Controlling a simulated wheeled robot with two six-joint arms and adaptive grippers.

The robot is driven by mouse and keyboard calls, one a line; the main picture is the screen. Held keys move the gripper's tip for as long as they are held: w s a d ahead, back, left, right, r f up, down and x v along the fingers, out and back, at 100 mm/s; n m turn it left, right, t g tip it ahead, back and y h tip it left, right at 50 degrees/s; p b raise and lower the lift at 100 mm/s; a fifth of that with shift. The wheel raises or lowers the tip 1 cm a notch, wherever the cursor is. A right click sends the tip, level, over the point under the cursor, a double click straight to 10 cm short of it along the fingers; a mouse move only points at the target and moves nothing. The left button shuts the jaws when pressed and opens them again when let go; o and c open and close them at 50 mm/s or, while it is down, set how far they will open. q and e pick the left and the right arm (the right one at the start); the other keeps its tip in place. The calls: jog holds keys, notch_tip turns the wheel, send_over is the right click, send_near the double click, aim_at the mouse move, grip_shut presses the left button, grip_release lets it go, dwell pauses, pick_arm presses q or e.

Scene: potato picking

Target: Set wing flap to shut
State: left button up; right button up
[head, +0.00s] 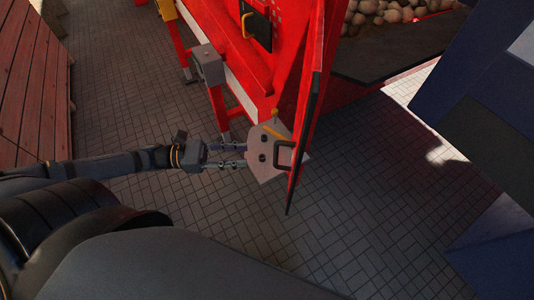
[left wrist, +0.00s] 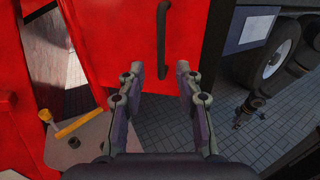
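The wing flap (head: 311,100) is a red panel seen nearly edge-on in the head view, standing out from the red machine. A black bar handle (head: 284,153) sits on its face near the lower end. In the left wrist view the flap (left wrist: 205,60) fills the top middle, with its upright black handle (left wrist: 162,45) ahead of the fingers. My left gripper (head: 243,155) points at the flap from the left. Its two fingers, also in the left wrist view (left wrist: 158,74), are apart with nothing between them. They appear short of the handle. My right gripper is not in view.
A grey plate (head: 262,165) with a yellow lever (head: 275,132) lies beside the flap, near my left fingers. The red machine (head: 232,50) stands behind. Potatoes (head: 385,12) lie at the top. A dark blue structure (head: 480,110) stands right. Paving (head: 350,220) beyond the flap is clear.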

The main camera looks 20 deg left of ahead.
aim_at(276, 164)
pick_arm(q)
jog(key=b+x, duration=0.9)
jog(key=x, duration=0.1)
jog(key=shift+d+b, duration=0.15)
jog(key=shift+b, duration=0.15)
jog(key=shift+d+r, duration=0.1)
jog(key=shift+r, duration=0.05)
grip_shut()
